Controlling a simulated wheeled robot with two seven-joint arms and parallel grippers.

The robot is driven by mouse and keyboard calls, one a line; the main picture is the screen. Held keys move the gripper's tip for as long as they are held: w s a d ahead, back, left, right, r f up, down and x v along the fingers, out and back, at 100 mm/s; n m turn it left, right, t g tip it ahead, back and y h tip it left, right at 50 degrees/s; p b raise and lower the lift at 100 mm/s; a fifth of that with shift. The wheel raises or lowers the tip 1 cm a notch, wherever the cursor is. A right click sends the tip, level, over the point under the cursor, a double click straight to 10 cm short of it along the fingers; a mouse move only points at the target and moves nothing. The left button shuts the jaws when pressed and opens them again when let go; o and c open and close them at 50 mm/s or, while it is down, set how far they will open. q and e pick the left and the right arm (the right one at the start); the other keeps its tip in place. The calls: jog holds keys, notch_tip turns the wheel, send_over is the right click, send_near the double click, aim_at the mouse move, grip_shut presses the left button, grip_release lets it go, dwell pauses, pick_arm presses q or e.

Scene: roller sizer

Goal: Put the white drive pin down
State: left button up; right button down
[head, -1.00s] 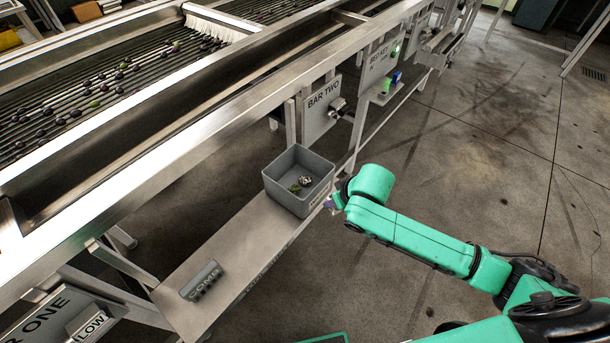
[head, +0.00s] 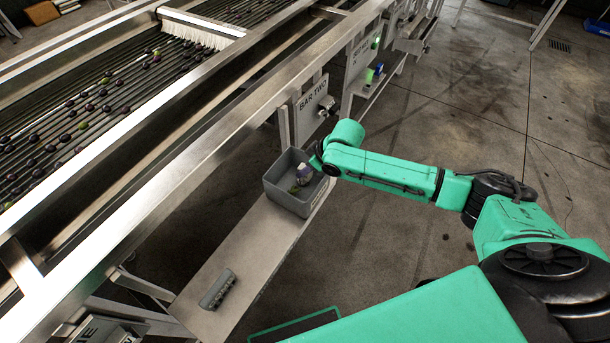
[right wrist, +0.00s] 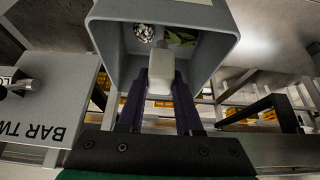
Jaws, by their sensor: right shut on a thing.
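The white drive pin (right wrist: 161,72) is between the two dark fingers of my right gripper (right wrist: 161,88), which is shut on it. In the right wrist view the pin points into the mouth of a grey bin (right wrist: 222,52). In the head view my right gripper (head: 309,170) reaches in over the same grey bin (head: 284,198) from the right, and its fingers partly hide the inside. I cannot tell whether the pin touches the bin floor. My left gripper is not in view.
The bin holds green leaves (right wrist: 181,37) and a small black-and-white heap (right wrist: 144,33). It stands on a narrow metal shelf (head: 232,245) with a grey comb block (head: 217,289) nearer me. The BAR TWO plate (head: 312,112) stands behind the bin. Bare shelf lies between bin and comb.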

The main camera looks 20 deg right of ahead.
aim_at(306, 182)
notch_tip(306, 182, down, 4)
jog(key=shift+f, duration=0.15)
jog(key=shift+f, duration=0.6)
jog(key=c, duration=0.6)
grip_release()
jog(key=shift+r, duration=0.3)
jog(key=v, duration=1.2)
jog(key=shift+r, duration=0.3)
